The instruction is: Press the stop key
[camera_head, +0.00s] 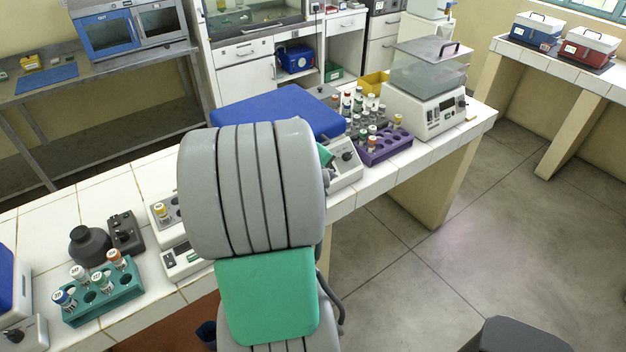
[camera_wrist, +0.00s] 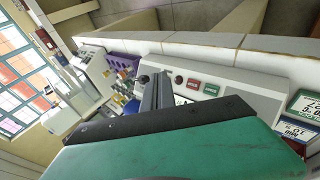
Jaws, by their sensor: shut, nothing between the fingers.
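The lettering on both keys is too small to read, so I cannot tell which is the stop key. My gripper (camera_wrist: 155,88) is shut and empty, its dark fingers in front of the panel near the knob. I cannot tell whether it touches the panel. In the head view my arm hides much of the device (camera_head: 345,176); its knob end shows.
The tiled bench (camera_head: 40,235) has bare patches at left. The floor at right is open.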

